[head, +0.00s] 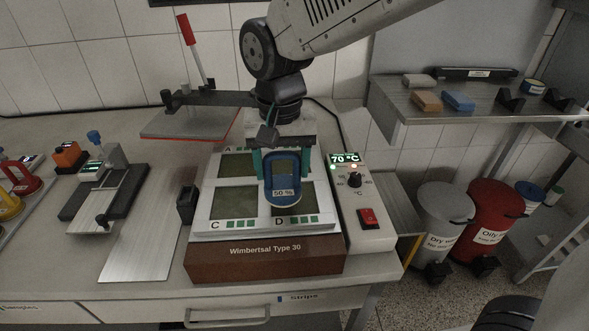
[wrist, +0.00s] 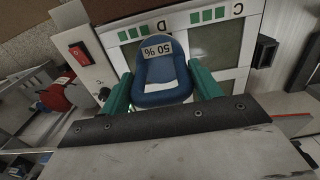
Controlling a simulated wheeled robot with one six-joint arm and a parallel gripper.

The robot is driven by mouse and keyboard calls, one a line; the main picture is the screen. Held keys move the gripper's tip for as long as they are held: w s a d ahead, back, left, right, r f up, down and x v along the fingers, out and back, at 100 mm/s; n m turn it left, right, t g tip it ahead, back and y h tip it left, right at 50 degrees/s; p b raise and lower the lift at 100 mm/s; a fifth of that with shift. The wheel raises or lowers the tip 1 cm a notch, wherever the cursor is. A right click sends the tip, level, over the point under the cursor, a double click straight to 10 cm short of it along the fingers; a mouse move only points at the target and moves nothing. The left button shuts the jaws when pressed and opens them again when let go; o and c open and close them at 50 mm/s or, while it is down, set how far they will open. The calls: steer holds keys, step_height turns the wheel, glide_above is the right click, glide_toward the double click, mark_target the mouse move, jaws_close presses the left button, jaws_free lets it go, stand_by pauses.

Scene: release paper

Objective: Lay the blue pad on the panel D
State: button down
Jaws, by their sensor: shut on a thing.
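The blue pad (head: 270,181), marked "50 %", is held between the green fingers of my gripper (head: 283,160). In the wrist view the blue pad (wrist: 163,72) sits between the two green fingertips (wrist: 160,82). In the head view it overlaps panel D (head: 307,195), at the front right of the four-panel plate, and hides part of it. Panel D's label (wrist: 134,32) shows beside the pad in the wrist view. Panel C (head: 234,203) is bare at the front left, panel A (head: 236,166) behind it. I cannot tell whether the pad touches the plate.
The control box (head: 358,203) with a 70 °C display and red switch stands right of the plate. A small black holder (head: 187,204) is at its left. A hinged plate with a red-tipped lever (head: 188,30) stands behind left. Shelf blocks (head: 458,100) are at the back right.

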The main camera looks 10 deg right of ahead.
mark_target(294, 171)
steer(key=w+d, duration=0.2)
steer(key=shift+w+d+f, duration=0.2)
steer(key=shift+w, duration=0.15)
steer(key=shift+f, duration=1.7)
steer(key=shift+f, duration=0.15)
steer(key=shift+c, duration=1.6)
jaws_free()
step_height(294, 171, up, 12)
steer(key=s+d+f, duration=0.1)
steer(key=s+d, duration=0.8)
steer(key=d, duration=0.1)
steer(key=s+d+f+t, duration=0.1)
steer(key=s+d+f, duration=0.1)
steer(key=s+d, duration=0.8)
steer(key=shift+s+d+f, duration=0.25)
steer(key=shift+s+d, duration=0.05)
steer(key=shift+d, duration=0.2)
